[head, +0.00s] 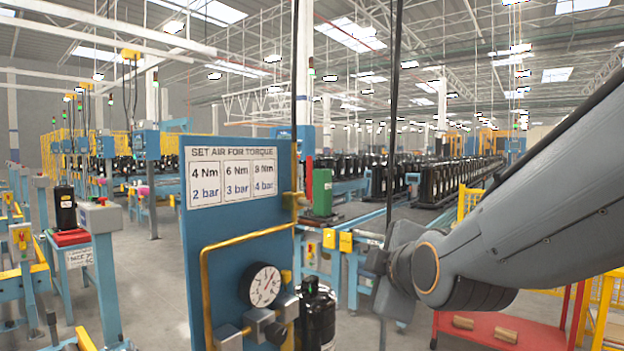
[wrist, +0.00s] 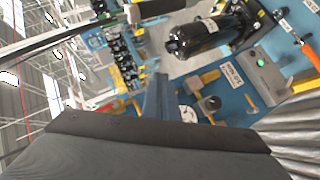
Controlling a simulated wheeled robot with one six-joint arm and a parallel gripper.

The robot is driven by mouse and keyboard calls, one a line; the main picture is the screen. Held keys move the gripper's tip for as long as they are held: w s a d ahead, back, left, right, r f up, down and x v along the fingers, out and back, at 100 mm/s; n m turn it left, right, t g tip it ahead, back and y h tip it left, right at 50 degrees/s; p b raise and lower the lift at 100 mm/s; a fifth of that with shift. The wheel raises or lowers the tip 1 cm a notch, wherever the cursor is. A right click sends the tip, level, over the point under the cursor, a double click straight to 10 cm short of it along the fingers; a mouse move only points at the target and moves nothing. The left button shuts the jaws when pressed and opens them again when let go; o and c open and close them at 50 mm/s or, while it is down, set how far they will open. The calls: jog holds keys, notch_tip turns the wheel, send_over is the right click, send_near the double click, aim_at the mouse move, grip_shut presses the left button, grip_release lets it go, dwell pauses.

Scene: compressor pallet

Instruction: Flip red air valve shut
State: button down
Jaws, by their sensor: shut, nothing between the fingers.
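The red air valve lever (head: 309,178) stands upright at the right edge of the blue panel (head: 228,235) in the head view, above a brass fitting (head: 296,200). My gripper (head: 377,262) is to the right of the panel and lower than the lever, apart from both. It is shut and empty; its fingertips are small and dark there. The blue panel seems to show edge-on in the wrist view (wrist: 160,98).
A pressure gauge (head: 264,285) and yellow pipe (head: 205,290) are on the panel's front. A black compressor (head: 317,315) stands behind its lower right. A red cart (head: 490,332) is below my arm. A black hanging cable (head: 393,120) runs down near my gripper.

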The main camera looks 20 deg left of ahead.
jog(key=s+a+r+n+t+y+p, duration=0.1)
jog(key=s+a+r+n+y, duration=0.1)
jog(key=r, duration=0.5)
jog(key=s+a+r+n+t+y, duration=0.1)
jog(key=s+a+r+n+y, duration=0.1)
jog(key=a+r, duration=0.4)
notch_tip(320, 180, up, 3)
jog(key=shift+s+f+n+t+p, duration=0.2)
jog(key=shift+s+n+t+p, duration=0.3)
jog(key=shift+n, duration=0.6)
jog(key=p, duration=0.4)
send_near(311, 175)
jog(key=shift+s+a+x, duration=0.15)
jog(key=shift+a+x, duration=0.05)
jog(key=shift+x, duration=0.85)
jog(key=shift+s+a+x, duration=0.1)
jog(key=shift+a+x, duration=0.05)
jog(key=shift+x, duration=0.9)
jog(key=shift+s+a+x, duration=0.15)
jog(key=shift+a+x, duration=0.05)
jog(key=shift+x, duration=0.85)
jog(key=shift+w+r+g, duration=0.15)
jog(key=shift+g, duration=0.15)
